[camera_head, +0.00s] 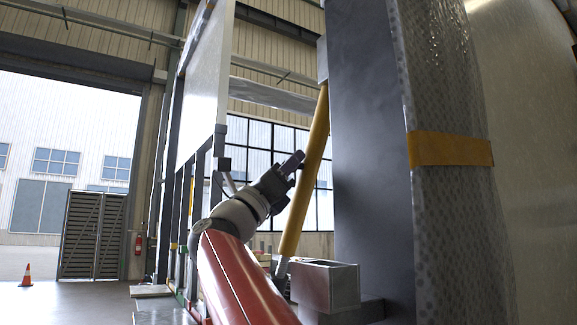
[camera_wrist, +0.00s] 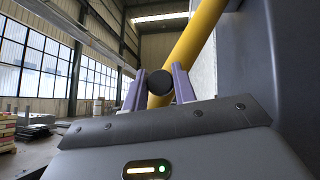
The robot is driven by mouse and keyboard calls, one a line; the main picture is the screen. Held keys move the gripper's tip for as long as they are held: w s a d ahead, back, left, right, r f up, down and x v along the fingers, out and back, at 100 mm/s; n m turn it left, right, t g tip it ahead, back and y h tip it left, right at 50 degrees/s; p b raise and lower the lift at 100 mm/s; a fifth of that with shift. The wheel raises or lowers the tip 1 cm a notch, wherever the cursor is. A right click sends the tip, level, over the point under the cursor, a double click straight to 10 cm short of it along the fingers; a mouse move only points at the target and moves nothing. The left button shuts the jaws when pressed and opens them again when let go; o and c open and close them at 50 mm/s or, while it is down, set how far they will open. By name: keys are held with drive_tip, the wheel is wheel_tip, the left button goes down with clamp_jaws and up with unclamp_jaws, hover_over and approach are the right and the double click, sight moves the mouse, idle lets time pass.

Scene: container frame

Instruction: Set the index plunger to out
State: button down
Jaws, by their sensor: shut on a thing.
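A dark round knob (camera_wrist: 160,82), which looks like the index plunger's knob, shows end-on in the wrist view. My gripper (camera_wrist: 159,84) has its two purple fingers on either side of it and is shut on it. In the head view my gripper (camera_head: 293,163) is raised, just left of a slanted yellow bar (camera_head: 306,175). The yellow bar (camera_wrist: 190,50) also passes behind the fingers in the wrist view. The plunger's body and its seat are hidden, so I cannot tell how far out it is.
A tall dark grey post (camera_head: 368,150) stands right of the yellow bar, beside a wrapped column (camera_head: 450,220) with an orange band. A grey open box (camera_head: 326,287) sits low by the bar's foot. A white panel (camera_head: 207,85) stands left. Open floor lies at far left.

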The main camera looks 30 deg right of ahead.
drive_tip(key=shift+a, duration=0.8)
drive_tip(key=c, duration=1.1)
unclamp_jaws()
drive_tip(key=shift+a, duration=0.1)
drive_tip(key=shift+b, duration=0.3)
drive_tip(key=b+v, duration=0.3)
drive_tip(key=v, duration=0.5)
drive_tip(key=shift+r, duration=0.1)
